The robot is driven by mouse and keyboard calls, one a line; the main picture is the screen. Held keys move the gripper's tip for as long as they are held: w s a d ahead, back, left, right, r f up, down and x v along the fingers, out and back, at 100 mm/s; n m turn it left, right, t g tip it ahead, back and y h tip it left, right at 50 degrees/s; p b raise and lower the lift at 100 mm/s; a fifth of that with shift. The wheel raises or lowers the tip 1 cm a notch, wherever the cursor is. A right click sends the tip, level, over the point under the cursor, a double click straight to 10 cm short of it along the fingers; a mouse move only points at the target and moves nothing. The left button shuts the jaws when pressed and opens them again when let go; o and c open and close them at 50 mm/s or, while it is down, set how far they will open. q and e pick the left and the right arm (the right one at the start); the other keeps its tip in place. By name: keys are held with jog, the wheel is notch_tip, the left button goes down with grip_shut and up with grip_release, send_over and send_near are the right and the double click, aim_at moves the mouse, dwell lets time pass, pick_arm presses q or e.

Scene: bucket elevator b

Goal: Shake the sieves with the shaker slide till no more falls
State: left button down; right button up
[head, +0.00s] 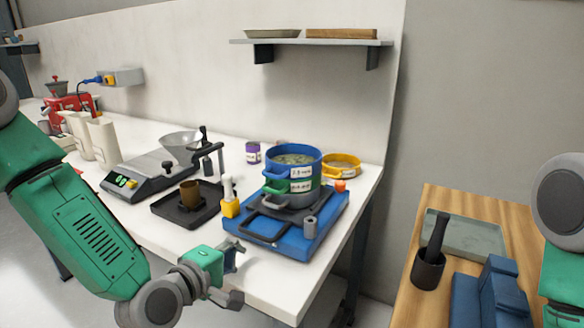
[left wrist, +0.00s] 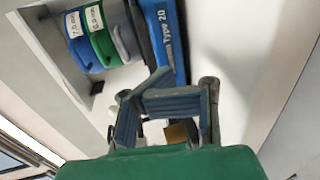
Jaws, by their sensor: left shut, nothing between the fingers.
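The sieve stack, a blue sieve (head: 293,158) over a green one (head: 306,186) with a grey part below, stands on the shaker's sliding carriage. Grainy, pale greenish material shows inside the top sieve. The shaker has a blue base (head: 312,243) and a dark handle bar (head: 262,238) at its front left. My left gripper (head: 234,259) is shut and empty in front of the shaker, apart from the handle. In the left wrist view, its fingers (left wrist: 165,98) are in front of the blue base (left wrist: 166,35), with the sieves (left wrist: 85,40) at upper left. My right gripper is out of view.
Left of the shaker are a black tray (head: 168,208) with a brown cup, a yellow-based bottle (head: 230,207) and a scale (head: 140,180). A yellow sieve (head: 342,168) stands behind. A wooden table (head: 475,200) with a mortar (head: 427,270) is at right, beyond a gap.

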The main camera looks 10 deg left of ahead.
aim_at(251, 235)
pick_arm(q)
jog(key=shift+r+x, duration=0.15)
jog(key=shift+x, duration=0.8)
jog(key=shift+r+x, duration=0.15)
jog(key=shift+x, duration=0.75)
jog(key=shift+w+d+r+b, duration=0.1)
jog(key=shift+w+b, duration=0.15)
jog(key=shift+b, duration=0.05)
jog(key=shift+w+r, duration=0.1)
jog(key=shift+r, duration=0.05)
